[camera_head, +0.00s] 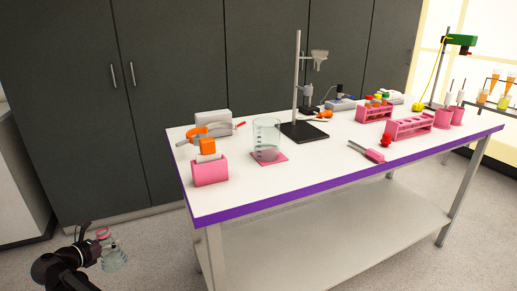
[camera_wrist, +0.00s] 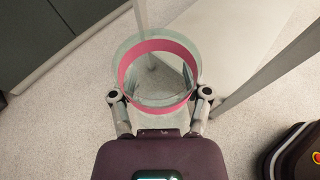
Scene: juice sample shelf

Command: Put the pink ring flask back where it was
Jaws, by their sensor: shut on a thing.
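The pink ring flask (camera_head: 112,256) is a clear glass flask with a pink ring round its neck. In the head view it hangs at the lower left, off the table and in front of the dark cabinets. My gripper (camera_head: 98,243) is shut on it near the ring. In the wrist view the flask (camera_wrist: 158,45) shows from above, with its round open mouth and pink ring between the two fingers of my gripper (camera_wrist: 160,95). The floor shows beneath it.
A white table (camera_head: 330,172) with a purple edge stands to the right. On it are a glass beaker (camera_head: 266,138) on a pink mat, a pink box (camera_head: 209,172), a stand (camera_head: 297,85) and pink racks (camera_head: 410,127). The table's front middle is clear. A shelf with orange flasks (camera_head: 496,78) stands far right.

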